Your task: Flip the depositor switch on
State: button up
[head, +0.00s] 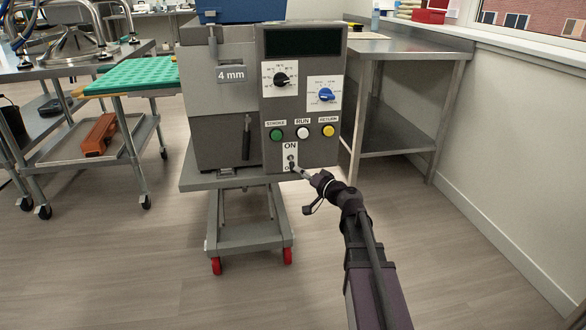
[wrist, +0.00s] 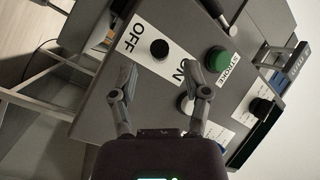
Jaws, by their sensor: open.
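The grey depositor (head: 220,100) stands on a wheeled cart, its control panel (head: 270,112) facing me. The depositor switch (head: 291,160) is low on the panel, on a white plate with ON above it. In the wrist view the switch (wrist: 159,49) shows as a round black knob between the OFF and ON labels. I cannot tell which way it is set. My gripper (head: 297,171) is just in front of the plate's lower part, covering some of the OFF label. In the wrist view my gripper (wrist: 168,72) is open and empty, its fingertips on either side of the knob in the picture.
Green (head: 277,134), white (head: 303,132) and yellow (head: 328,130) buttons sit above the switch. In the wrist view the green STROKE button (wrist: 216,59) lies close to the right fingertip. A steel table (head: 410,50) stands at right, a green tray (head: 135,75) at left.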

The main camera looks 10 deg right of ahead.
aim_at(292, 167)
jog(key=shift+x, duration=2.45)
grip_shut()
